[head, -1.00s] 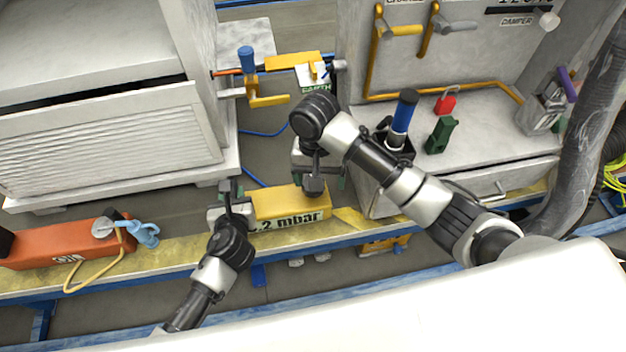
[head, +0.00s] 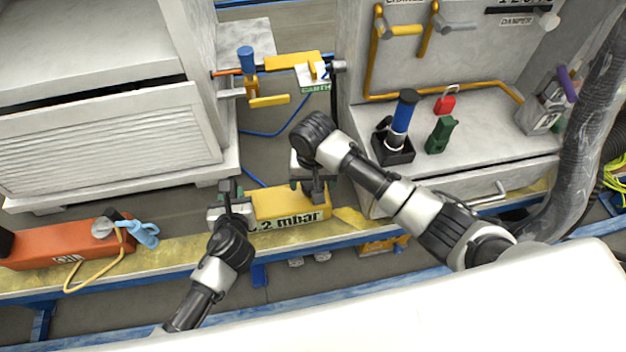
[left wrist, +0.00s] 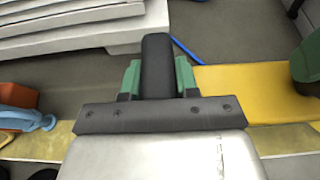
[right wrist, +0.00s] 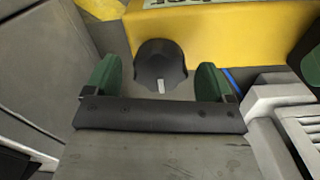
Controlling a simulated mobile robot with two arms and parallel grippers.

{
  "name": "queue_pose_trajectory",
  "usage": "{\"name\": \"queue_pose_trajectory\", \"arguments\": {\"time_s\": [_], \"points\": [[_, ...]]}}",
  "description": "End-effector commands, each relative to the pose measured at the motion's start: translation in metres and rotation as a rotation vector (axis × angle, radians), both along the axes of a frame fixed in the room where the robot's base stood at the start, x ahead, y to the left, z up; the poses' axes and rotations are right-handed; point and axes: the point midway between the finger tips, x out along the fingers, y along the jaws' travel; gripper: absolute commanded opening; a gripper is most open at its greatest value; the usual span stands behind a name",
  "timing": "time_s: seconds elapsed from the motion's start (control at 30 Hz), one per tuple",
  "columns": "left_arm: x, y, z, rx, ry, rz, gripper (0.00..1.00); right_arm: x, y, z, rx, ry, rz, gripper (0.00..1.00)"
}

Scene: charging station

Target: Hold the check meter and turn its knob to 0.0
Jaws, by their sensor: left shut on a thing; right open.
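The yellow check meter (head: 290,203) lies near the yellow-edged ledge, its front label reading "2 mbar" with the left part hidden by my left arm. My left gripper (head: 229,190) is at its left end, its green fingers shut on the meter's dark handle (left wrist: 156,62). The yellow body also shows in the left wrist view (left wrist: 235,92). The black knob (right wrist: 160,62) has a white pointer mark facing my right palm in the right wrist view. My right gripper (right wrist: 160,85) is open, one green finger on each side of the knob, with visible gaps.
An orange box (head: 65,248) with a blue clip lies at the left. A grey cabinet (head: 110,140) stands behind it. At the right, a blue-handled tool (head: 403,115), a red padlock (head: 446,102) and a green block (head: 441,135) stand on a grey unit. A grey hose runs down the right.

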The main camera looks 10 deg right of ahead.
Motion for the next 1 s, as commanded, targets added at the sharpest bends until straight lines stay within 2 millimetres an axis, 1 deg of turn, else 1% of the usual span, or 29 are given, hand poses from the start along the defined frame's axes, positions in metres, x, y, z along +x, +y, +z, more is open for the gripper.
{"name": "queue_pose_trajectory", "arguments": {"time_s": [0.1, 0.33, 0.37, 0.6, 0.67, 0.87, 1.0], "points": [[-0.0004, 0.0002, -0.001, 0.0, 0.002, 0.001, 0.11, -0.0001, 0.0003, -0.0045, 0.001, 0.0, 0.001, 0.84], [-0.0003, 0.0002, -0.0012, 0.0, 0.002, 0.001, 0.11, -0.0001, 0.0004, -0.005, 0.001, -0.001, 0.001, 0.84], [-0.0003, 0.0002, -0.0012, 0.0, 0.002, 0.001, 0.11, -0.0001, 0.0004, -0.0049, 0.001, -0.001, 0.001, 0.81], [-0.0003, 0.0002, -0.0012, 0.0, 0.002, 0.001, 0.11, -0.0001, 0.0004, -0.0047, 0.001, -0.001, 0.001, 0.44], [-0.0003, 0.0002, -0.0012, 0.0, 0.002, 0.001, 0.11, -0.0001, 0.0004, -0.0046, 0.001, -0.001, 0.001, 0.35], [-0.0003, 0.0002, -0.0012, 0.0, 0.002, 0.001, 0.11, 0.0, 0.0003, -0.0044, 0.001, -0.001, 0.014, 0.35], [-0.0004, 0.0002, -0.0012, 0.0, 0.003, 0.001, 0.11, 0.0, 0.0002, -0.0044, 0.002, -0.001, 0.056, 0.35]]}}
